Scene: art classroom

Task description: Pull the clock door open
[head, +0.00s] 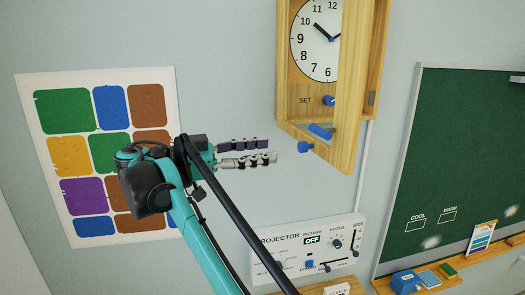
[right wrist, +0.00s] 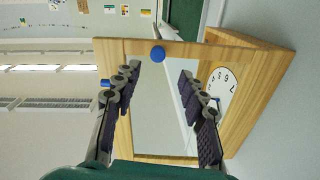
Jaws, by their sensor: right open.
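The wooden wall clock (head: 285,85) hangs at the upper right of the head view, partly cut off by the top edge. Its door (head: 349,110) stands swung out from the case, seen nearly edge-on and covering the right part of the dial (head: 312,50). A blue knob (head: 305,147) sits by the door's lower end. My right gripper (head: 272,152) is open and empty, left of this knob and apart from it. In the right wrist view the door frame (right wrist: 255,70) with its pane and a blue knob (right wrist: 158,54) show beyond the spread fingers (right wrist: 160,80). My left gripper is not in view.
Below the clock is a white projector panel (head: 290,245) with knobs and sliders. A green chalkboard (head: 460,150) with a ledge is at the right. A color chart (head: 105,155) hangs behind my right arm. A blue SET knob (head: 328,100) is inside the case.

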